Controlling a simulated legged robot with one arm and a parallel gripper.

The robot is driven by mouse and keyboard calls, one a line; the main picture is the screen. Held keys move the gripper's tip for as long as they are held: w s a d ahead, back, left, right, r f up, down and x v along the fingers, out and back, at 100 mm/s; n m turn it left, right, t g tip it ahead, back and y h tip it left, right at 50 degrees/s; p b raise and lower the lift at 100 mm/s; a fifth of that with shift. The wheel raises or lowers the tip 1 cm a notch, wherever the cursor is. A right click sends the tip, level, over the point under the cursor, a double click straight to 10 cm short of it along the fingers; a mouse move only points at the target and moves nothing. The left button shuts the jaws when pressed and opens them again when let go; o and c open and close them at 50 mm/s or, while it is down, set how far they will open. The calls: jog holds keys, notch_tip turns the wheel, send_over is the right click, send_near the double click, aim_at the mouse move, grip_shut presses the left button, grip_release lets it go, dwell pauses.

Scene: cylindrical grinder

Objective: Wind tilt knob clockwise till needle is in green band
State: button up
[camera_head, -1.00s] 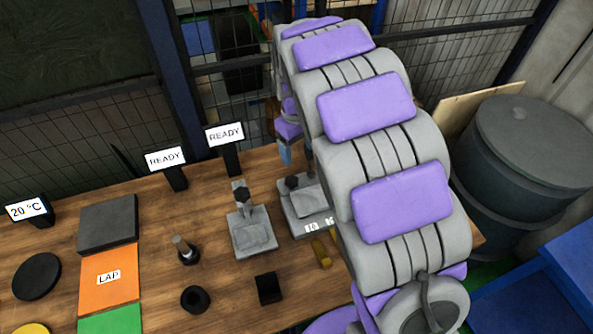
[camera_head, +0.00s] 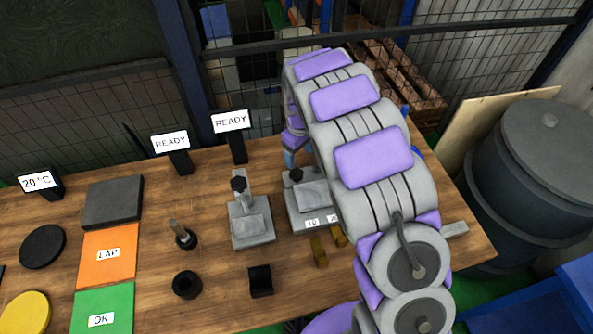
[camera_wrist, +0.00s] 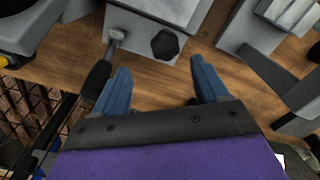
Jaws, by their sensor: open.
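A dark faceted knob (camera_wrist: 165,45) sits on a grey block (camera_wrist: 140,22) in the wrist view, just beyond my fingertips and roughly between them. My gripper (camera_wrist: 160,78) is open, its two blue fingers apart with nothing between them. In the head view the gripper (camera_head: 290,157) is partly hidden behind my arm, close to a dark knob (camera_head: 296,174) on a grey fixture (camera_head: 297,212). I cannot make out a needle or green band.
Two READY signs (camera_head: 170,142) (camera_head: 231,121) stand behind the fixtures. Brass pieces (camera_head: 319,252) and a black block (camera_head: 260,281) lie in front. A black-handled rod (camera_wrist: 97,80) is beside my left-hand finger in the wrist view. A wire fence (camera_head: 90,120) backs the wooden bench.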

aim_at(295, 171)
jog(key=f, duration=0.3)
jog(key=shift+d+f+b, duration=0.2)
jog(key=shift+f+b, duration=0.1)
jog(key=shift+f, duration=0.05)
jog(key=a+f, duration=0.1)
jog(key=f, duration=0.1)
jog(key=a+f, duration=0.2)
jog(key=shift+f+b, duration=0.2)
jog(key=shift+b, duration=0.15)
jog(key=shift+d+f, duration=0.1)
jog(key=shift+d, duration=1.15)
jog(key=shift+c, duration=0.4)
jog(key=shift+a, duration=0.95)
jog(key=c, duration=0.6)
jog(key=shift+d, duration=0.4)
jog(key=c, duration=0.4)
jog(key=shift+f, duration=0.1)
